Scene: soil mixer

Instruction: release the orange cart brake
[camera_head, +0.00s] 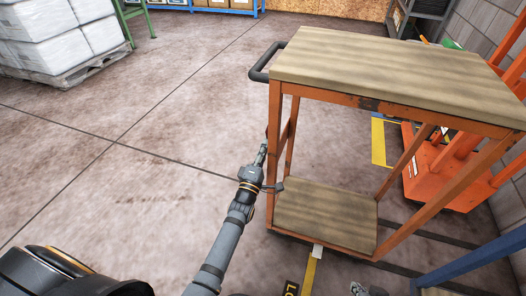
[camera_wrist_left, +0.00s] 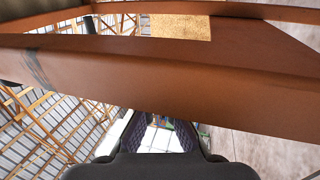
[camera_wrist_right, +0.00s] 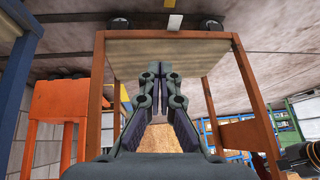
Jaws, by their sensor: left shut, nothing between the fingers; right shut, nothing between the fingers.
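The orange cart (camera_head: 390,104) has a wooden top, a wooden lower shelf and a dark push handle (camera_head: 262,62) at its left end. My left gripper (camera_head: 263,152) is shut and empty beside the cart's near left leg. In the left wrist view, a close orange-brown frame bar (camera_wrist_left: 170,85) hides its fingertips. A small red spot shows near the fingertips in the head view; I cannot tell whether it is the brake. My right gripper (camera_wrist_right: 165,70) is shut and empty, facing the cart's open side, with the cart (camera_wrist_right: 100,95) upside down in that view.
An orange machine (camera_head: 440,175) stands behind the cart at right, near the block wall. A blue bar (camera_head: 470,258) is at lower right. A pallet of white sacks (camera_head: 65,35) is at upper left. The floor left of the cart is clear.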

